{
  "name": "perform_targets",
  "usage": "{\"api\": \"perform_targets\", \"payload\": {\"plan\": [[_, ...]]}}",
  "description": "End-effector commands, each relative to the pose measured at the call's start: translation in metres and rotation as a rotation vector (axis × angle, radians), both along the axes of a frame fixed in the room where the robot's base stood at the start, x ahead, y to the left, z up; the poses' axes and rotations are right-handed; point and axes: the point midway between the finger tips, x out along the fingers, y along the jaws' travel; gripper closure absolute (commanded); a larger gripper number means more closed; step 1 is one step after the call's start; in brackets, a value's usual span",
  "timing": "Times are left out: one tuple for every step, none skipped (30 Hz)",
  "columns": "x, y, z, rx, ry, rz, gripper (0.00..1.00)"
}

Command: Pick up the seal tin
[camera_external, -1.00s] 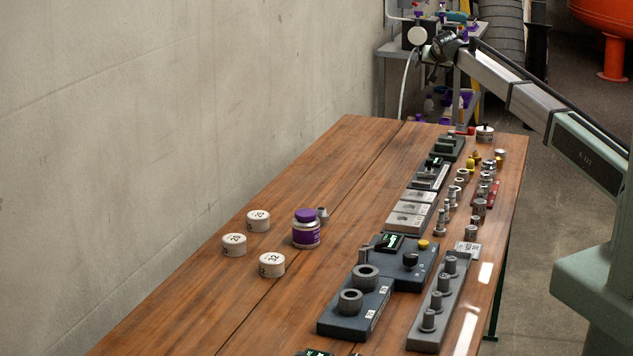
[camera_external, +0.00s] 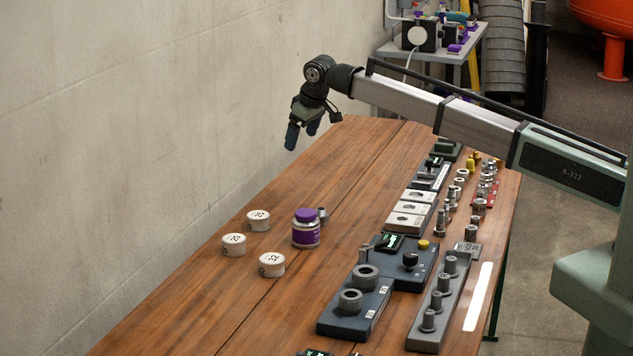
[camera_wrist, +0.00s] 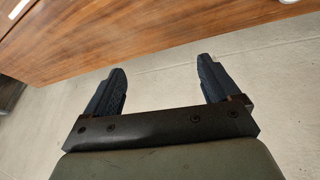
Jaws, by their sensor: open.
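Three low round white tins with dark lettering stand on the left part of the wooden table: a back one (camera_external: 258,220), a left one (camera_external: 234,245) and a front one (camera_external: 271,265). I cannot read which is the seal tin. A purple-lidded jar (camera_external: 306,230) stands just right of them. My gripper (camera_external: 302,133) is open and empty, high near the table's far left end, well apart from the tins.
Several dark and grey fixture blocks (camera_external: 355,305) with metal fittings line the right of the wooden table (camera_external: 220,310). A small metal fitting (camera_external: 322,215) is behind the jar. A wall (camera_external: 150,110) runs along the left. The table's far left is clear.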

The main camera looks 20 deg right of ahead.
Motion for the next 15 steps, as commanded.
{"api": "perform_targets", "payload": {"plan": [[-0.024, 0.025, -0.003, -0.015, 0.026, 0.058, 0.11], [-0.037, 0.038, -0.004, -0.025, 0.043, 0.093, 0.11], [-0.055, 0.055, -0.006, -0.040, 0.064, 0.139, 0.11], [-0.068, 0.066, -0.007, -0.050, 0.080, 0.173, 0.11], [-0.082, 0.078, -0.009, -0.060, 0.096, 0.209, 0.11], [-0.101, 0.093, -0.010, -0.074, 0.118, 0.255, 0.11], [-0.115, 0.104, -0.011, -0.085, 0.133, 0.290, 0.11], [-0.130, 0.115, -0.013, -0.095, 0.149, 0.325, 0.11], [-0.149, 0.128, -0.014, -0.109, 0.171, 0.373, 0.11], [-0.164, 0.138, -0.015, -0.119, 0.185, 0.410, 0.11], [-0.179, 0.148, -0.016, -0.130, 0.201, 0.446, 0.11], [-0.198, 0.159, -0.016, -0.143, 0.221, 0.491, 0.11], [-0.213, 0.167, -0.017, -0.154, 0.236, 0.526, 0.11], [-0.226, 0.175, -0.018, -0.163, 0.249, 0.558, 0.11], [-0.244, 0.183, -0.018, -0.174, 0.266, 0.599, 0.11]]}}
